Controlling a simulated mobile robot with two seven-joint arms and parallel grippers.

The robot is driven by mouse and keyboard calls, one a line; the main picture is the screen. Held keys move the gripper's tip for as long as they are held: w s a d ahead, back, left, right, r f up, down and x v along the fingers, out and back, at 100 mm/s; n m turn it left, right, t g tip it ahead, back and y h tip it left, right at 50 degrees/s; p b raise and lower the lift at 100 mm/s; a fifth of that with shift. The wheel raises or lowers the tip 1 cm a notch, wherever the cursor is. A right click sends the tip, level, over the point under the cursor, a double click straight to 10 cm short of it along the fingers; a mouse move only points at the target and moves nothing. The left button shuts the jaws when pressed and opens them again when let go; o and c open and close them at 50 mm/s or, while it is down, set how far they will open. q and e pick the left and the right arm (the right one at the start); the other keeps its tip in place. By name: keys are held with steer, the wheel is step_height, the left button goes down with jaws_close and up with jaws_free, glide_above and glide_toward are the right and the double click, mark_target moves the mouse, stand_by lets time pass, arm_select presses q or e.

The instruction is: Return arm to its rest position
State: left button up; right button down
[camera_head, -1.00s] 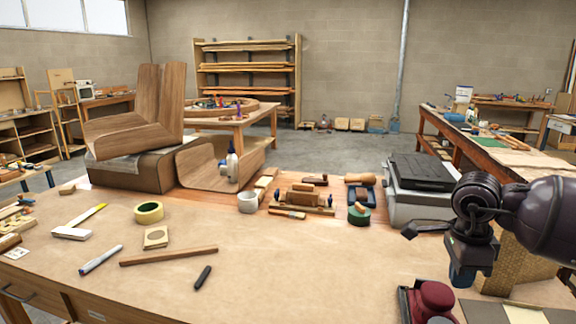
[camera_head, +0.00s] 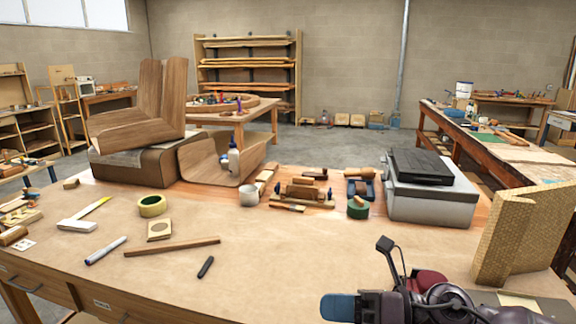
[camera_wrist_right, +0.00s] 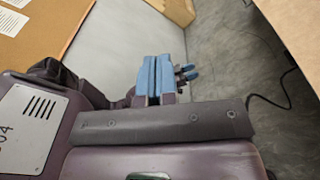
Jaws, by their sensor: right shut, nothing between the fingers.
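My right gripper (camera_head: 340,307) shows at the bottom right of the head view, low over the front of the workbench (camera_head: 260,280). Its blue fingertips point left and hold nothing. In the right wrist view the two blue fingers of the right gripper (camera_wrist_right: 161,76) lie side by side, shut, with grey floor (camera_wrist_right: 225,60) beyond them. My right arm (camera_head: 440,303) partly covers a dark red tool (camera_head: 428,279). My left gripper is not clearly visible in the head view.
Bent wood pieces (camera_head: 140,105) stand on a brown block at the back left. A grey case (camera_head: 432,200) and a tan textured block (camera_head: 520,235) stand at right. A tape roll (camera_head: 151,205), a wood strip (camera_head: 172,247) and markers lie on the bench. The front middle is mostly clear.

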steer(key=d+f+m+t+h, duration=0.4)
steer(key=d+m+t+h, duration=0.4)
steer(key=m, duration=0.9)
steer(key=d+f+m+t+h, duration=0.4)
steer(key=d+m+t+h, duration=0.35)
steer(key=m, duration=0.95)
steer(key=s+d+f+m+g+h, duration=0.1)
steer(key=s+d+f+m+g, duration=0.2)
steer(key=s+f+m+g, duration=0.55)
steer(key=s+d+f+m+g+h, duration=0.15)
steer(key=s+f+g, duration=0.45)
steer(key=s, duration=0.7)
steer(key=w+f+n+t, duration=0.1)
steer(key=w+f+t, duration=0.6)
steer(key=f, duration=0.3)
steer(key=shift+w+d+t+y, duration=0.25)
steer(key=shift+w+t+y, duration=0.05)
steer(key=shift+t, duration=0.2)
